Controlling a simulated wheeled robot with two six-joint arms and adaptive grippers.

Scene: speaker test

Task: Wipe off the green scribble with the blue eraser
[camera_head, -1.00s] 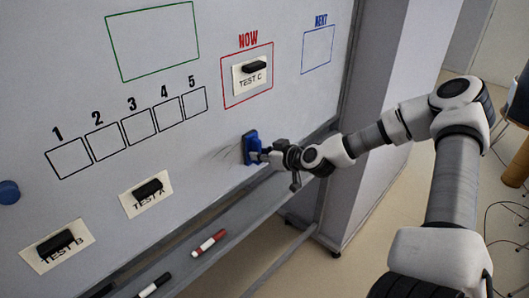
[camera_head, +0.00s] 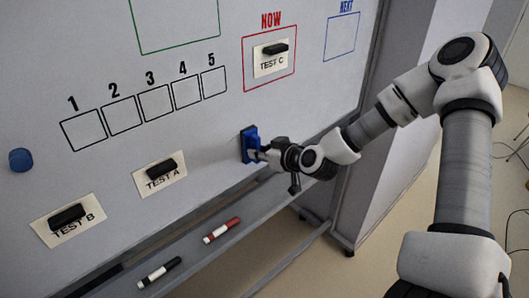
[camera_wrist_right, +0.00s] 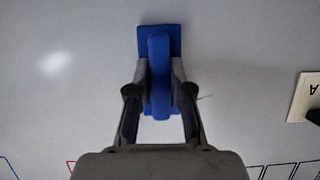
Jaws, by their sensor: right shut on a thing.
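The blue eraser (camera_head: 250,146) is against the whiteboard (camera_head: 215,125), below the red NOW box. My right gripper (camera_head: 262,154) is shut on its handle. In the right wrist view the eraser (camera_wrist_right: 160,35) sits between the two fingers of the gripper (camera_wrist_right: 159,88), its pad facing the board. No clear green scribble shows on the board. The board under the eraser is hidden. My left gripper is not in view.
Cards TEST A (camera_head: 146,186), TEST B (camera_head: 45,222) and TEST C (camera_head: 260,65) hold black magnets or handles. A blue round magnet (camera_head: 21,160) is at left. The tray below (camera_head: 262,218) carries a red marker (camera_head: 221,230) and a black marker (camera_head: 160,271).

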